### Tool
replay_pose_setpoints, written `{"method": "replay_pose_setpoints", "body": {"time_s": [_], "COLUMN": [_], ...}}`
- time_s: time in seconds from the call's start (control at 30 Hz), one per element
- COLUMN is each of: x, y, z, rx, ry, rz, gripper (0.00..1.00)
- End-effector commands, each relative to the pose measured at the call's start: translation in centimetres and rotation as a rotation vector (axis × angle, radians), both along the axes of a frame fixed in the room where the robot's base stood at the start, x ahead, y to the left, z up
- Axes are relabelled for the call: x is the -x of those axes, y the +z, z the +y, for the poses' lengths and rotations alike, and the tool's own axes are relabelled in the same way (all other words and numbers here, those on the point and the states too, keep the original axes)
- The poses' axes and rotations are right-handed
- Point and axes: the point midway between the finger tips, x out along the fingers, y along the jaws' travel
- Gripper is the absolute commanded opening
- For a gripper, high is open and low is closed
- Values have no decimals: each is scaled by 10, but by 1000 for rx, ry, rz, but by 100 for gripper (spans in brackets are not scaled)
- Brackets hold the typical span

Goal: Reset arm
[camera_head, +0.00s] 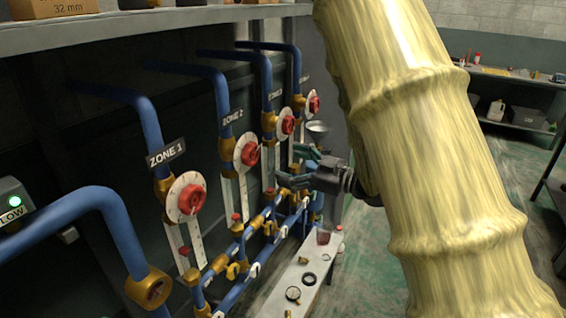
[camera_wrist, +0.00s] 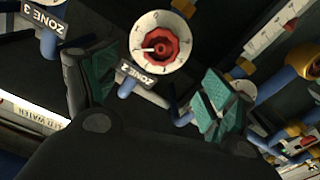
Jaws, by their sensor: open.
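My gripper (camera_head: 308,168) is in the middle of the head view, in front of the pipe wall near the far zone valves. Its teal-padded fingers also show in the wrist view (camera_wrist: 155,95), spread apart with nothing between them. Beyond the fingers, the wrist view shows a red knob (camera_wrist: 160,47) on a round white dial and a tilted ZONE 2 label (camera_wrist: 142,77). My arm fills the right middle of the head view and hides part of the room.
Blue pipes (camera_head: 123,235) with brass fittings and red zone knobs (camera_head: 191,199) line the left wall. A narrow bench (camera_head: 275,300) with small parts stands below my gripper. A shelf (camera_head: 180,20) overhangs the pipes. Open floor (camera_head: 375,270) shows around my arm.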

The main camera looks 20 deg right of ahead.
Motion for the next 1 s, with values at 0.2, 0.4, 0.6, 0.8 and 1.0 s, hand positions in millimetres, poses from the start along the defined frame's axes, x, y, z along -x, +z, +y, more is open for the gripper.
{"method": "replay_pose_setpoints", "body": {"time_s": [0.2,0.4,0.6,0.8,1.0], "x": [1,1,-1,-2,22], "y": [0,0,-13,-100,-213], "z": [-1,-1,1,6,13], "rx": [1,1,3,14,40], "ry": [0,0,-19,-141,-303], "rz": [-1,-1,25,191,436], "gripper": [83,83,83,83,83]}}
